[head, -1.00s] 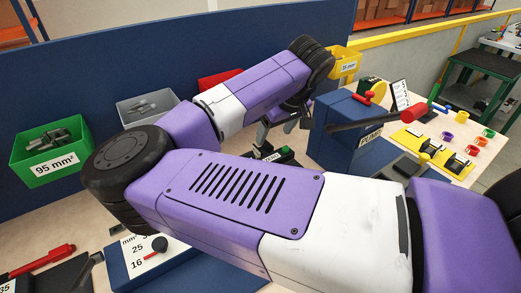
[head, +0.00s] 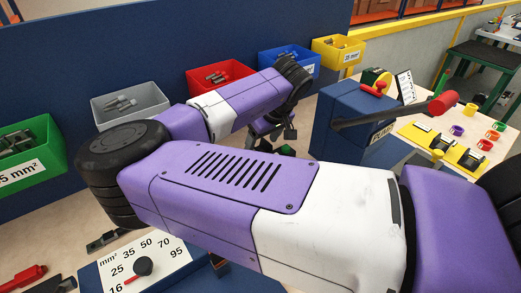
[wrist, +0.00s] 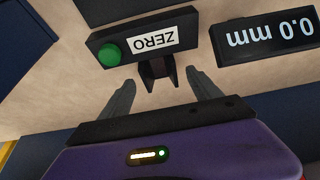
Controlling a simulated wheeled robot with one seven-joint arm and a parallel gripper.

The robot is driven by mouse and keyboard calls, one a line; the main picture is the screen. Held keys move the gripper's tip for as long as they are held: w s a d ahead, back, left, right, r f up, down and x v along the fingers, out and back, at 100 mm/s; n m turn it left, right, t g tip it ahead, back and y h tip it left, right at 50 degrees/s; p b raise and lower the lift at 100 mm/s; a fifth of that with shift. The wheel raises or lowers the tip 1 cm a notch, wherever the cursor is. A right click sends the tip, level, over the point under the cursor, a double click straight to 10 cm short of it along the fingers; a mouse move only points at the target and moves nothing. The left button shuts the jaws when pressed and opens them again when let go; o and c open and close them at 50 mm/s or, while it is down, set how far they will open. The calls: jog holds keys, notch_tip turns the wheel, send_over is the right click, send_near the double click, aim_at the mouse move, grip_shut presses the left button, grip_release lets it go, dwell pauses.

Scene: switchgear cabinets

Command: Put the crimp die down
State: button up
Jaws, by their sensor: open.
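In the wrist view, my gripper (wrist: 160,80) is open, its two grey fingers spread apart. A small dark forked piece (wrist: 157,70), which looks like the crimp die, sits between the fingertips with a gap on both sides. It is close against the edge of a black box marked ZERO (wrist: 150,38) with a green button. I cannot tell whether it touches that box. In the head view, my gripper (head: 270,128) is small and partly hidden behind my purple arm, and the die cannot be made out there.
A black display (wrist: 268,38) reading 0.0 mm lies beside the ZERO box. In the head view, grey (head: 130,105), red (head: 220,80), blue (head: 290,60) and yellow (head: 338,52) bins line the back. A blue press (head: 345,120) with a red-tipped lever stands right. A selector panel (head: 140,268) is in front.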

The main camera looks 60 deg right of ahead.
aim_at(261, 149)
jog(key=shift+x, duration=1.15)
grip_shut()
jog(key=shift+r, duration=0.1)
